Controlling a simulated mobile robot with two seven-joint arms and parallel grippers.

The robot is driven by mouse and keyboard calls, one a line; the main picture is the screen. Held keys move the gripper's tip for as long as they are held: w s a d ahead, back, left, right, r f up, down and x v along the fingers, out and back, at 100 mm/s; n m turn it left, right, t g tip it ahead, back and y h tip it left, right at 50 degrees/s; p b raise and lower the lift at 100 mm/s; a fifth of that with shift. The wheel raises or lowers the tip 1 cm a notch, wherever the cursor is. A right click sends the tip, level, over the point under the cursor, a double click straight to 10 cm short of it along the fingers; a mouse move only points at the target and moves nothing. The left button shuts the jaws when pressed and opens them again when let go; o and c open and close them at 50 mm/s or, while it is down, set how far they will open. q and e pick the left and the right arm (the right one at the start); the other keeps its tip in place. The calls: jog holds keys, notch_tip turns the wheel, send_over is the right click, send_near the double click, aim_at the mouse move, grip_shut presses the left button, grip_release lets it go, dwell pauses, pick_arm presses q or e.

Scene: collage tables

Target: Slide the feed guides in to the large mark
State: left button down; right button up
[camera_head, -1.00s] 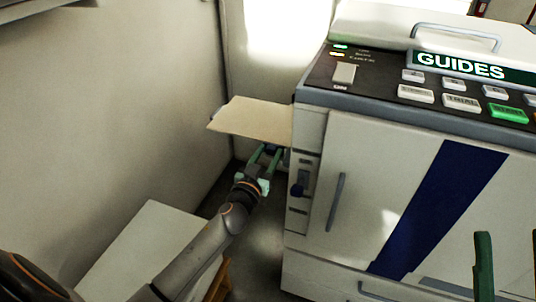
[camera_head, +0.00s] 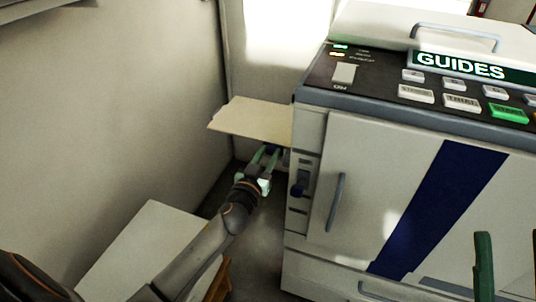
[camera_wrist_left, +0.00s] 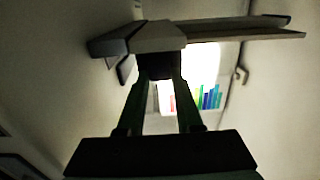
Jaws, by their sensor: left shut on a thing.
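The feed guides themselves and the large mark cannot be made out in either view. A cream feed tray (camera_head: 252,120) sticks out from the left side of the white machine (camera_head: 385,175). My left gripper (camera_head: 268,153) is just under this tray, beside the machine. In the left wrist view its green fingers are shut on a small dark block (camera_wrist_left: 160,66) below a pale part, seen from below; I take it for the guide handle. My right gripper (camera_head: 509,238) shows only in part at the lower right, its two green fingers well apart and empty.
The machine's top has a control panel with several buttons and a "GUIDES" sign (camera_head: 462,66). A white low table (camera_head: 150,250) stands at the lower left, by the wall.

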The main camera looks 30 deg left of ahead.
pick_arm(q)
jog(key=shift+w, duration=0.1)
dwell(0.4)
jog(key=shift+w+a+b, duration=0.2)
jog(key=shift+w+b, duration=0.15)
jog(key=shift+w, duration=1)
jog(key=c, duration=0.6)
grip_release()
jog(key=shift+o, duration=0.2)
jog(key=shift+s, duration=0.15)
